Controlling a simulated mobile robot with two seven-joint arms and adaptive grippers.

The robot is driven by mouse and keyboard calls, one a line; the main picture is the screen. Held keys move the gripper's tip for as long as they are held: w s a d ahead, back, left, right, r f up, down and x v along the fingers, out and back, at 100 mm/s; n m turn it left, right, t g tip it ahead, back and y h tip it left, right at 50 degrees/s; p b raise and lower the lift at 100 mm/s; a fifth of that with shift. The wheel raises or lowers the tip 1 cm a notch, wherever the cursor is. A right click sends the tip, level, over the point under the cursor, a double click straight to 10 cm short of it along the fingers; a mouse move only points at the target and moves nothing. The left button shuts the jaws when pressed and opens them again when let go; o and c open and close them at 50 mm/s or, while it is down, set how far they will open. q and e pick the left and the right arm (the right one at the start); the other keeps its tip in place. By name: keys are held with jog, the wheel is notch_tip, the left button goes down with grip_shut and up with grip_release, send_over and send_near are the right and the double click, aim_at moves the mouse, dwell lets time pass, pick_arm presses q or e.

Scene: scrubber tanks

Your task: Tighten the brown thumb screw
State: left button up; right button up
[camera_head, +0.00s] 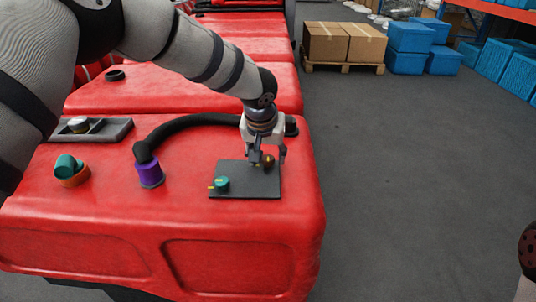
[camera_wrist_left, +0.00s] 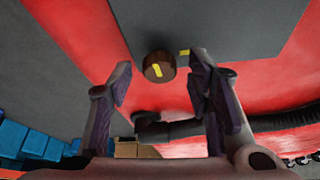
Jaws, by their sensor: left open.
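The brown thumb screw (camera_head: 268,160) stands on the dark grey plate (camera_head: 245,190) at the right of the red tank top. In the left wrist view the round brown screw (camera_wrist_left: 158,66) has a yellow mark on its face, and another yellow mark (camera_wrist_left: 184,52) lies on the plate close by. My left gripper (camera_head: 269,156) is open, pointing down at the brown screw. In the left wrist view its fingertips (camera_wrist_left: 160,80) are spread, with the screw in line with the gap between them. Contact cannot be told. My right gripper is not in view.
A teal screw (camera_head: 222,183) with yellow marks sits on the same plate, front left. A purple cap (camera_head: 149,173) with a black hose (camera_head: 190,121) is left of the plate. A teal-and-orange fitting (camera_head: 70,169) and grey tray (camera_head: 92,130) are farther left. Open floor lies right.

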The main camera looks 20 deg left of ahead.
pick_arm(q)
grip_shut()
jog(key=shift+r+m, duration=0.1)
jog(key=shift+m, duration=0.2)
